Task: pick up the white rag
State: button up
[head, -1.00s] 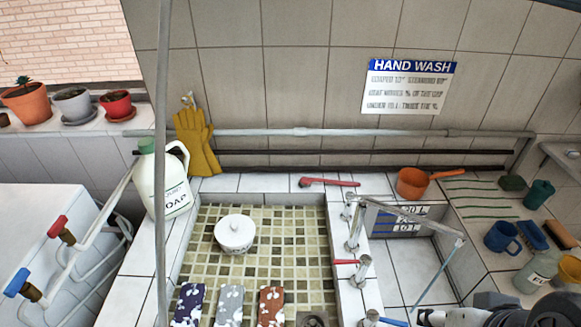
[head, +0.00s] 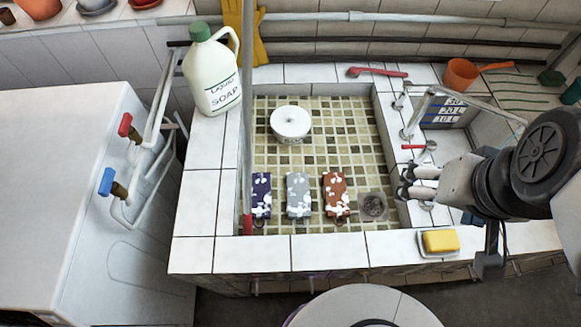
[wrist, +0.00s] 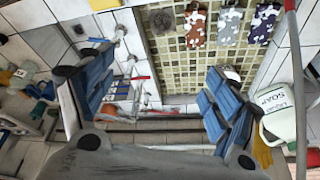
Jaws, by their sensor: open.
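Three patterned rags lie side by side in the tiled basin. The palest, a light grey rag with white blotches (head: 298,193), is in the middle; no plain white rag shows. A dark purple rag (head: 261,195) lies to its left and a rust-red rag (head: 336,193) to its right. In the wrist view the grey rag (wrist: 229,24) is near the top, between the rust-red rag (wrist: 196,26) and the purple rag (wrist: 263,22). My gripper (head: 405,183) is open and empty near the basin's right wall, right of the rags. Its blue-padded fingers (wrist: 160,95) are spread wide apart.
A white lidded pot (head: 291,122) stands in the basin behind the rags, and a drain (head: 373,206) is right of them. A soap jug (head: 212,75) stands at the left rim. A pole (head: 246,120) rises nearby. Taps (head: 408,132) and a yellow sponge (head: 441,241) are on the right.

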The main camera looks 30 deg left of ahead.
jog(key=w+a+f, duration=0.1)
jog(key=w+a, duration=0.2)
jog(key=n+g, duration=0.4)
jog(key=n, duration=0.1)
send_over(299, 205)
notch_tip(299, 205, down, 32)
jog(key=shift+d+f, duration=0.15)
jog(key=shift+f, duration=0.1)
jog(key=shift+w+f+b, duration=0.1)
jog(key=shift+f+b, duration=1.2)
jog(key=shift+f, duration=1.6)
jog(key=shift+c, duration=0.2)
jog(key=c, duration=1.1)
